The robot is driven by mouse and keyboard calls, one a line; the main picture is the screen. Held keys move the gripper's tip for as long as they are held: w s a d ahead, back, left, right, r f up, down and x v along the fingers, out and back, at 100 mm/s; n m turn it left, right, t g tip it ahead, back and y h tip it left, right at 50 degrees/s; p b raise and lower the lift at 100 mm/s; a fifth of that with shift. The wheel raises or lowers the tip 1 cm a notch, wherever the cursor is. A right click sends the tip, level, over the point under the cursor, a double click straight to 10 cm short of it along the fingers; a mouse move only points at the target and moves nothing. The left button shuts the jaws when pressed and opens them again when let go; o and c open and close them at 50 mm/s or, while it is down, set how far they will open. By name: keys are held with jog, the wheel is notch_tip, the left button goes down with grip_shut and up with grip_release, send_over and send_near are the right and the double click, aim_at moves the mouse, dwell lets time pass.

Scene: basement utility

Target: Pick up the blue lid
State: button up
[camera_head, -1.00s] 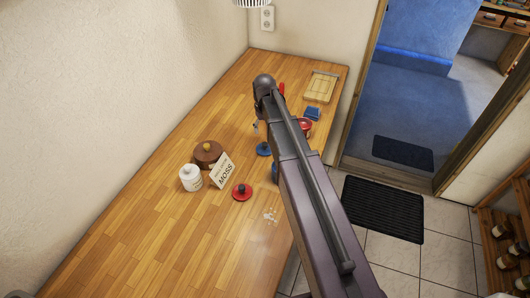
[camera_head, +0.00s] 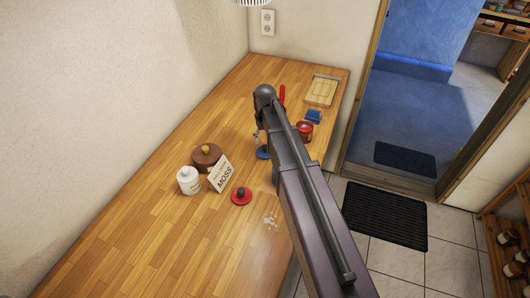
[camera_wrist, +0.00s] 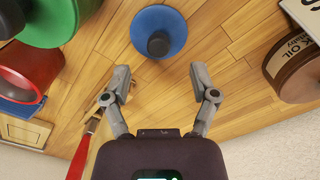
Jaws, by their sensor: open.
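The blue lid (camera_wrist: 150,22) is a round disc with a dark knob, lying on the wooden worktop (camera_wrist: 237,22). In the head view the blue lid (camera_head: 262,154) is partly hidden behind my arm. My gripper (camera_wrist: 161,76) is open and empty in the wrist view. Its two fingers are spread to either side, with the lid just beyond the tips and roughly centred between them. In the head view my gripper (camera_head: 257,138) is mostly hidden by the arm and appears just above the lid.
A red lid (camera_head: 241,197), a white jar (camera_head: 188,182), a brown pot (camera_head: 206,158) and a MOSS card (camera_head: 221,174) stand nearer. A red container (camera_head: 304,130), a blue object (camera_head: 314,116) and a wooden board (camera_head: 321,91) lie beyond. The left worktop is clear.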

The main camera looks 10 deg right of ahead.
aim_at(265, 146)
jog(key=shift+f, duration=0.1)
jog(key=shift+d+f+b, duration=0.1)
jog(key=shift+f+b, duration=2.4)
jog(key=shift+b, duration=0.1)
jog(key=shift+c, duration=0.2)
grip_shut()
